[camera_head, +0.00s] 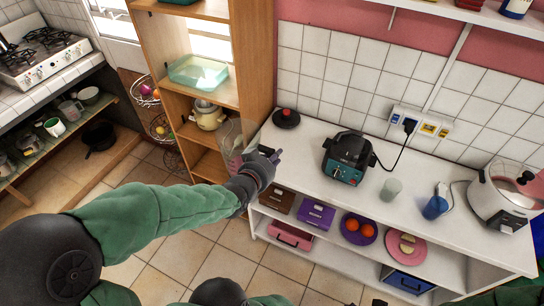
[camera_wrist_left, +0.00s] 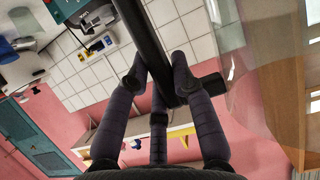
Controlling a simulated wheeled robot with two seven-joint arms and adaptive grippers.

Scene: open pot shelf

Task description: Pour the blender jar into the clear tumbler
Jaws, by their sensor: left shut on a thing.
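The clear blender jar (camera_head: 230,141) hangs in the air left of the white counter, in front of the wooden shelf. My left gripper (camera_head: 268,157) is shut on its dark handle. In the left wrist view the fingers (camera_wrist_left: 160,88) close around the black handle (camera_wrist_left: 150,45), with the see-through jar wall (camera_wrist_left: 255,65) to the right. I cannot tell what the jar holds. The clear tumbler (camera_head: 391,189) stands upright on the counter, right of the teal and black blender base (camera_head: 346,158) and apart from the jar.
A blue cup (camera_head: 434,208) stands right of the tumbler, and a white appliance (camera_head: 497,197) is at the counter's right end. A black lid with a red knob (camera_head: 286,118) lies at the back left. The counter front between lid and base is clear.

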